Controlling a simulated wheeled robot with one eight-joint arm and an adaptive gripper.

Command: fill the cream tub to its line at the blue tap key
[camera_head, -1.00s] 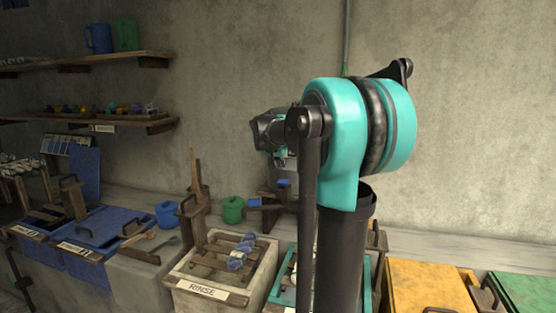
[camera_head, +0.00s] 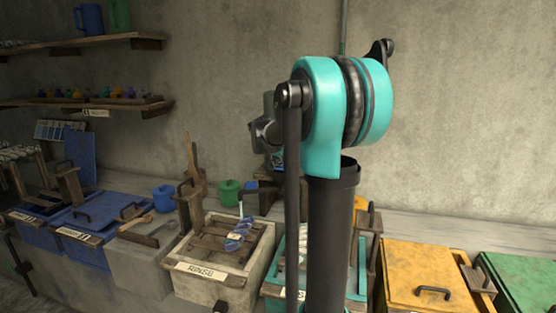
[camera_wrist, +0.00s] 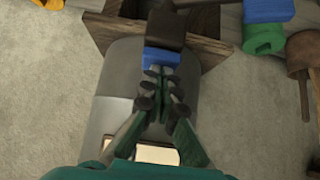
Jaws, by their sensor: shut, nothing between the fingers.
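The cream tub labelled RINSE (camera_head: 228,290) stands low in the middle of the head view. A blue and white bundle (camera_head: 238,238) lies on the wooden bars across it. A thin pale streak (camera_head: 240,209), looking like water, drops from a dark spout (camera_head: 255,190) towards the tub. The tub's line and water level cannot be made out. In the wrist view a blue block, apparently the tap key (camera_wrist: 162,57), is just beyond the fingertips of my gripper (camera_wrist: 161,76). The gripper is shut and empty; whether it touches the block is unclear. My arm hides it in the head view.
A teal tub (camera_head: 273,291) and a yellow-lidded tub (camera_head: 415,275) stand to the right. Blue tubs (camera_head: 88,252) stand left. A small blue pot (camera_head: 163,198) and green pot (camera_head: 229,192) sit behind. A wooden shelf (camera_head: 80,43) is on the wall.

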